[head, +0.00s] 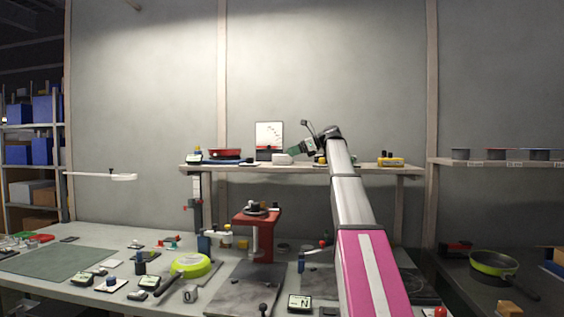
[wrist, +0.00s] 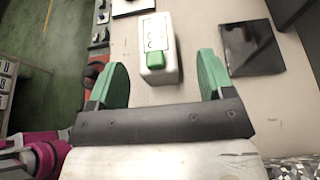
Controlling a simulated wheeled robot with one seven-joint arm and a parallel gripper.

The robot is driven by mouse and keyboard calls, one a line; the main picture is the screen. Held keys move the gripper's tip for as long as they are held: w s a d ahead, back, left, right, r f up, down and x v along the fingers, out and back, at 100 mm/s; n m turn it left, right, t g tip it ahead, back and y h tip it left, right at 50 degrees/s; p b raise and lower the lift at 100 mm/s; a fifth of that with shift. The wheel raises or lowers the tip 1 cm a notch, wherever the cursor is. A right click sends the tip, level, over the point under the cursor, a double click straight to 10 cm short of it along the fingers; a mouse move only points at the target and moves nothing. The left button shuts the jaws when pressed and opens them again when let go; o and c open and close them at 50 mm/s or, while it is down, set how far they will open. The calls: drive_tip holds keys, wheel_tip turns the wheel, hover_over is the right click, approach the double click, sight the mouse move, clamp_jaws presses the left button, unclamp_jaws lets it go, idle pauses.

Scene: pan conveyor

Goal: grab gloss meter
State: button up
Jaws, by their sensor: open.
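A white block-shaped device with a green patch, which looks like the gloss meter (wrist: 158,35), lies on a pale surface in the wrist view. In the head view a white device (head: 282,159) sits on the wall shelf, just left of and below my gripper (head: 301,147). In the wrist view the two green fingers of my gripper (wrist: 163,78) are spread wide, one on each side of the device's near end. Gaps show on both sides, and nothing is held. Its underside is hidden.
A dark flat square (wrist: 252,48) lies right of the device. On the shelf (head: 230,171) stand a chart panel (head: 269,136), a red dish (head: 224,152) and a yellow item (head: 391,161). The bench below holds a red press (head: 265,236), a green pan (head: 190,265) and small tools.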

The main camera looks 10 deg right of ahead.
sight(287, 154)
drive_tip(key=x, duration=0.5)
drive_tip(key=shift+s+a, duration=0.15)
drive_tip(key=c, duration=1.2)
